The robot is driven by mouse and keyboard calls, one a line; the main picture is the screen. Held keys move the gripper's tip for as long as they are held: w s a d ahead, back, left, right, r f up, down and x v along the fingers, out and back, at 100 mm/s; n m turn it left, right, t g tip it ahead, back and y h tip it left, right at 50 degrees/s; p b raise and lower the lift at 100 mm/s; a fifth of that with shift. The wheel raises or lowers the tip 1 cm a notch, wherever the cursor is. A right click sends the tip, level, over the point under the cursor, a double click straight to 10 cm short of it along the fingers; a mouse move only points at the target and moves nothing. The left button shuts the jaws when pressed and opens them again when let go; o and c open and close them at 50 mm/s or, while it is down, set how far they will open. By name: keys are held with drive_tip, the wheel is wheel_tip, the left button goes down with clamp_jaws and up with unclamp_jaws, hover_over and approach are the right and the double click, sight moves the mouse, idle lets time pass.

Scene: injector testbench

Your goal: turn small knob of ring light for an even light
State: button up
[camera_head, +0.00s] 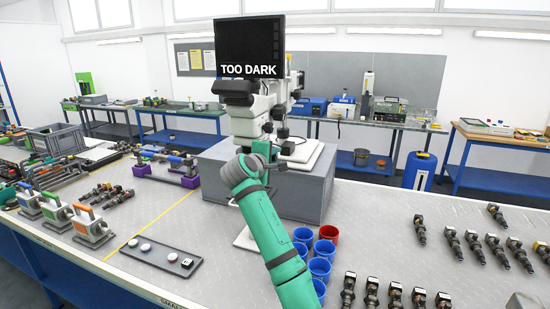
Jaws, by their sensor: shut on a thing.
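A white microscope (256,112) stands on a grey block (312,190) on the bench. A black screen (250,50) at its top shows a dark picture with the words "TOO DARK". My green arm reaches up to the microscope's lower head, where the ring light sits. My gripper (284,149) is small and partly hidden there by my wrist, and it is shut on the small knob. The knob and the ring light cannot be made out clearly.
Blue cups (320,268) and a red cup (329,233) stand close to my arm's right. Several injectors (472,240) lie at the right. A dark tray (160,257) with small round parts lies at the left.

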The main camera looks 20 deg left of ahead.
drive_tip(key=shift+g, duration=2.2)
drive_tip(key=shift+f, duration=0.1)
drive_tip(key=o, duration=1.1)
drive_tip(key=shift+c, duration=0.2)
drive_tip(key=v, duration=1)
drive_tip(key=shift+s+r, duration=0.2)
drive_tip(key=shift+r, duration=0.25)
